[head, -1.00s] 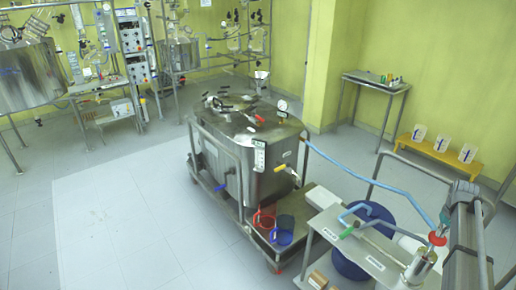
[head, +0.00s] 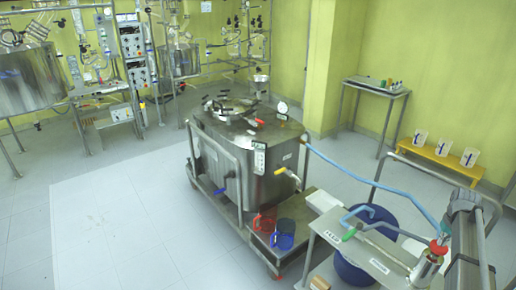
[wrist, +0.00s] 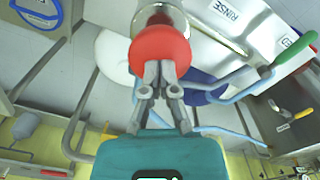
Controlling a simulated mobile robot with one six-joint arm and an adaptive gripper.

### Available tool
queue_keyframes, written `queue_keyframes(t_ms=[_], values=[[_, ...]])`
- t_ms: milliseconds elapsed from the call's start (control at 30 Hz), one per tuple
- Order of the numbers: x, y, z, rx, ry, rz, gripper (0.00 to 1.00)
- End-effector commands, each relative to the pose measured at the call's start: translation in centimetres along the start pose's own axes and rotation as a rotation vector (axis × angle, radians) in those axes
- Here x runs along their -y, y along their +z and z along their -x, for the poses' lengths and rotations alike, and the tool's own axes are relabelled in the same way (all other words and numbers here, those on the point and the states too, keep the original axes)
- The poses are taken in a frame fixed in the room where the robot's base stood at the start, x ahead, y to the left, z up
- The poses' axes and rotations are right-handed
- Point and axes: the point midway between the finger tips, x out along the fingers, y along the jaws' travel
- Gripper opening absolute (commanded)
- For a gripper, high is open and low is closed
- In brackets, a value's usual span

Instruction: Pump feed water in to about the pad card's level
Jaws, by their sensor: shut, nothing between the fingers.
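A steel tank (head: 225,165) stands on a wheeled cart, with a narrow marked strip (head: 259,160) on its front corner and a small white label (head: 287,157) beside it. I cannot tell which card is the pad card or read any water level. A hand pump (head: 425,268) with a red knob (head: 438,247) stands on a small side table at the lower right. My gripper (head: 440,236) is above the knob. In the wrist view my gripper (wrist: 162,70) has its fingertips together against the red knob (wrist: 160,48), with nothing between them.
A blue hose (head: 375,183) runs from the tank to the pump area. A blue drum (head: 350,272) stands beneath. Red and blue jugs (head: 283,234) sit on the cart. Open floor lies left.

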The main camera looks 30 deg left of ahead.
Motion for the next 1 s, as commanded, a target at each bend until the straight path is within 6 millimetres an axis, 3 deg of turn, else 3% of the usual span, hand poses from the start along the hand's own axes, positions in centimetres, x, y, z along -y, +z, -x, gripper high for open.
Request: queue_keyframes(t_ms=[1000], values=[[0.0,0.0,9.4,0.001,0.000,0.000,0.00]])
